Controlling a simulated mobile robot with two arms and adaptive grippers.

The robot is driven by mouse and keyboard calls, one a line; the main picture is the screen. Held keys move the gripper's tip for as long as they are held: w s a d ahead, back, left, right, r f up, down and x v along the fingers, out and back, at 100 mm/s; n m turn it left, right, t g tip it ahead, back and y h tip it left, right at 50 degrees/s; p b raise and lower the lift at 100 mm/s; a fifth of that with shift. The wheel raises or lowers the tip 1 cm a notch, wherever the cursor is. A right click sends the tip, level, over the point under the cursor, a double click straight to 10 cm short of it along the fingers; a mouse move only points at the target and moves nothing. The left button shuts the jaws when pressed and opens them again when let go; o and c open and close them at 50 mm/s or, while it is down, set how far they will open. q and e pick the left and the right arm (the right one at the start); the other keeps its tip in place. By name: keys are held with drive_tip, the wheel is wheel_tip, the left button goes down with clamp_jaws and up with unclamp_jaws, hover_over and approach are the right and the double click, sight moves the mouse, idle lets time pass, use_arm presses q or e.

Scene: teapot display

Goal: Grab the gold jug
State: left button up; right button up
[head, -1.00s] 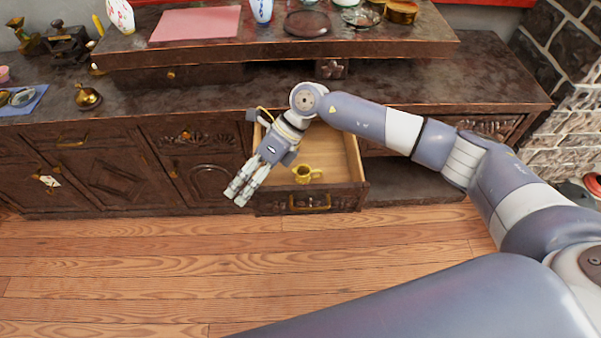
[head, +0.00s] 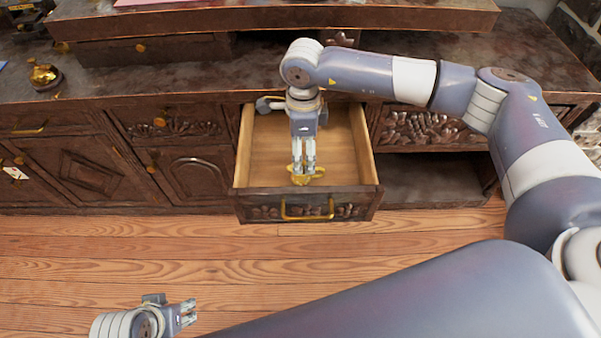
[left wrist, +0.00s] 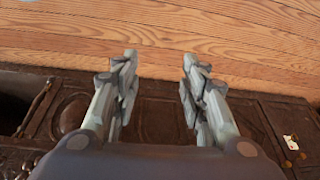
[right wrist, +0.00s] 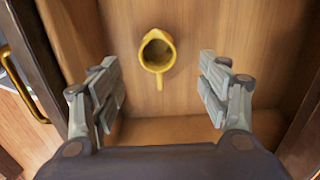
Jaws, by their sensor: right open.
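The gold jug (head: 316,173) stands in the open drawer near its front panel. In the head view my right gripper's fingers partly hide it. My right gripper (head: 303,172) points down into the drawer above the jug. In the right wrist view the jug (right wrist: 157,50) shows its open mouth and lies ahead of the fingertips, between their lines. The right gripper (right wrist: 160,85) is open there and does not touch the jug. My left gripper (head: 188,312) is low at the bottom left of the head view, away from the cabinet. In the left wrist view its fingers (left wrist: 158,85) are apart and empty.
The wooden drawer (head: 368,150) has side walls and a front panel with a gold handle (head: 307,208) around the jug. The dark cabinet top (head: 200,80) overhangs behind. A gold pot (head: 45,76) stands on it at left. The wood floor (head: 150,260) is clear.

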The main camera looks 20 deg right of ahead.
wheel_tip(320, 180, down, 5)
drive_tip(key=shift+a+r+b, duration=0.15)
drive_tip(key=shift+r+b, duration=0.05)
drive_tip(key=shift+b, duration=0.1)
wheel_tip(320, 180, down, 5)
drive_tip(key=shift+a+r+b, duration=0.15)
drive_tip(key=shift+b, duration=0.3)
use_arm(q)
drive_tip(key=shift+v, duration=1.05)
drive_tip(key=shift+s+a, duration=0.1)
drive_tip(key=shift+s, duration=0.05)
use_arm(e)
drive_tip(key=shift+s, duration=0.1)
drive_tip(key=shift+c, duration=0.3)
drive_tip(key=c, duration=1.2)
